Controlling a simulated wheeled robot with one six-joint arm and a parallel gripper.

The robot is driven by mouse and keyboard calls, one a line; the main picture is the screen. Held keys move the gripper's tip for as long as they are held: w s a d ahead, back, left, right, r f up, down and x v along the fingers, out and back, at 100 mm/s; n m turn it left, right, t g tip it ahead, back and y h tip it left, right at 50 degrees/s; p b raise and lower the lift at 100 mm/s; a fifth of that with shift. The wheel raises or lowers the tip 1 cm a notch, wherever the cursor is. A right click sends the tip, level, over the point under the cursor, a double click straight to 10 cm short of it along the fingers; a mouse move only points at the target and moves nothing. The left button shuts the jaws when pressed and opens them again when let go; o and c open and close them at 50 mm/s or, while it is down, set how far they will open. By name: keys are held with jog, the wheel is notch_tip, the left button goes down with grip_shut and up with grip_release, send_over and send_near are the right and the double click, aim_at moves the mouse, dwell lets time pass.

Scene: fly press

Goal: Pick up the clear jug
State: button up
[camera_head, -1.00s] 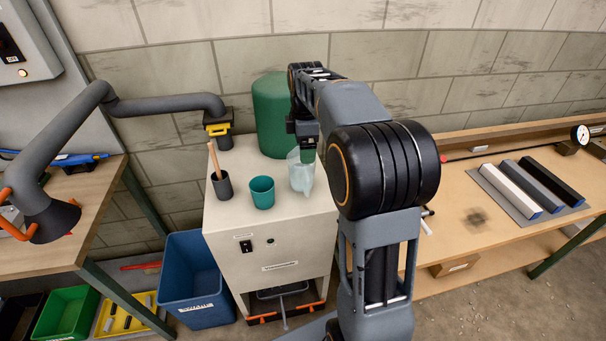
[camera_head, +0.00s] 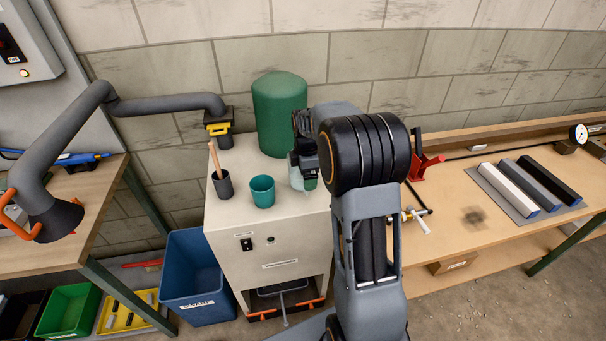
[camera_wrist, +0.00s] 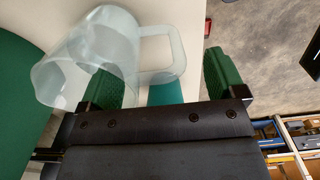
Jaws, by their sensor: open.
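The clear jug (camera_head: 297,180) stands on top of the pale cabinet (camera_head: 285,229), mostly hidden behind my gripper in the head view. In the wrist view the translucent jug (camera_wrist: 92,55) is at upper left, with its handle (camera_wrist: 161,52) pointing right. My gripper (camera_wrist: 165,78) is open, with green finger pads on either side of the handle. The left finger overlaps the jug's body near the handle and the right finger is beyond the handle's outer side. I cannot tell whether either finger touches the jug.
A teal cup (camera_head: 262,192) and a dark pot with a wooden handle (camera_head: 223,184) stand left of the jug. A green cylinder (camera_head: 279,115) stands behind. A blue bin (camera_head: 194,279) is on the floor. A workbench (camera_head: 470,230) lies to the right.

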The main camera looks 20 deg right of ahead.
jog(key=shift+f, duration=1.05)
jog(key=shift+c, duration=0.3)
jog(key=c, duration=1.2)
jog(key=shift+c, duration=0.3)
jog(key=shift+r, duration=0.2)
